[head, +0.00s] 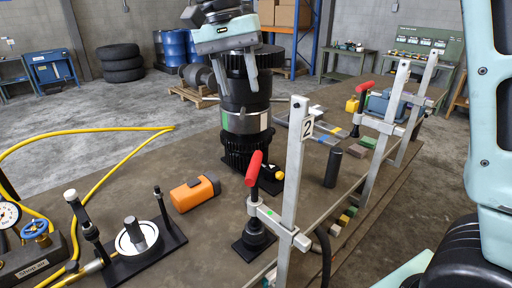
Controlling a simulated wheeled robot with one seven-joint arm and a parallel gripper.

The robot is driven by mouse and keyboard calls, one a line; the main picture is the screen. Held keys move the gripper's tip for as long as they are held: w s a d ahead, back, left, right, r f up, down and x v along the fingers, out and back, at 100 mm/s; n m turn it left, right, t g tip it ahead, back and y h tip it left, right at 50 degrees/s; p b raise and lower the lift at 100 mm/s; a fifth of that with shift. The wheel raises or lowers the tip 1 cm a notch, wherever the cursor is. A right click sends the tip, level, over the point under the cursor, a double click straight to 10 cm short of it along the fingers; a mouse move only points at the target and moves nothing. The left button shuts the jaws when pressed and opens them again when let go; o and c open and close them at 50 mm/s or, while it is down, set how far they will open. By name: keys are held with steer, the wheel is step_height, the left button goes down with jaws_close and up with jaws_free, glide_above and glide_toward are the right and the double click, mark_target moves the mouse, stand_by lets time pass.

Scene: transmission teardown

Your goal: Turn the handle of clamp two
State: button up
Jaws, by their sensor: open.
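Clamp two (290,185) is a grey metal bar clamp with a white "2" label on its upright bar, standing at the table's near right edge. Its red handle (254,168) points up and leans slightly, on a screw above a black round foot. My gripper (231,84) hangs above and behind the handle, pointing down, with its two grey fingers apart and nothing visibly held. In the picture it overlaps the top of a tall black geared shaft assembly (246,122); I cannot tell the gap between them. The gripper is apart from the red handle.
An orange block-shaped tool (194,193) lies left of the clamp. A black fixture with a round part (137,238) and a yellow hose (95,130) are at left. Another red-handled clamp (364,90) stands farther right. A black cylinder (333,168) stands beyond clamp two. Bare tabletop (215,240) lies in front.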

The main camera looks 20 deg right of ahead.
mark_target(256, 156)
steer(key=d+f+p, duration=0.1)
steer(key=f, duration=0.4)
steer(key=s+f+p, duration=0.1)
steer(key=f, duration=0.4)
steer(key=s+d+f+p, duration=0.1)
steer(key=f, duration=0.4)
steer(key=shift+d+f, duration=0.3)
steer(key=shift+f, duration=0.05)
steer(key=shift+c, duration=0.3)
jaws_close()
